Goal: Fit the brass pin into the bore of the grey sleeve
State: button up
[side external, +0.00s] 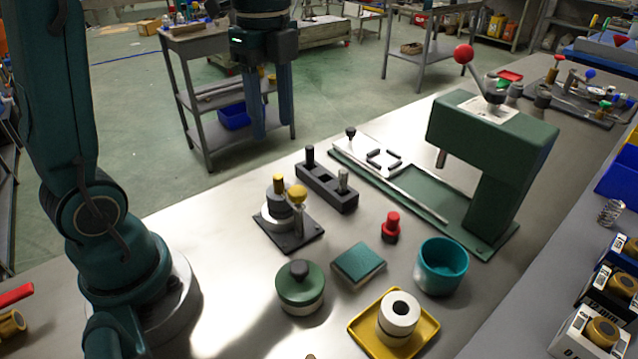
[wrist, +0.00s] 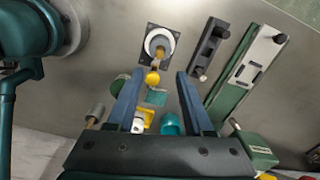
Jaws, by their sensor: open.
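My gripper (side external: 272,130) is open and empty, pointing down, high above the bench; its two blue fingers also show in the wrist view (wrist: 160,74). A short brass-coloured pin (side external: 278,184) stands upright in a dark collar on a pale round base, on a dark plate; it also shows in the wrist view (wrist: 160,52). A yellow knob beside it partly crowds the view. A pale grey sleeve (side external: 398,318) stands upright on a yellow tray (side external: 365,325), its dark bore facing up and looking empty.
A dark block (side external: 327,188) with two upright pins stands behind the pin's plate. A green press (side external: 490,150) stands to the right. A green lidded pot (side external: 300,290), a green square (side external: 358,262), a red-topped piece (side external: 390,226) and a teal cup (side external: 441,268) surround the sleeve.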

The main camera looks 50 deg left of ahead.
jog(key=s+d+f+n+t, duration=0.2)
jog(key=s+d+n+t, duration=0.3)
jog(key=s+n, duration=0.4)
jog(key=shift+d+f+n+t, duration=0.35)
jog(key=shift+d+n, duration=0.25)
jog(key=shift+n, duration=2.7)
jog(key=shift+s, duration=0.1)
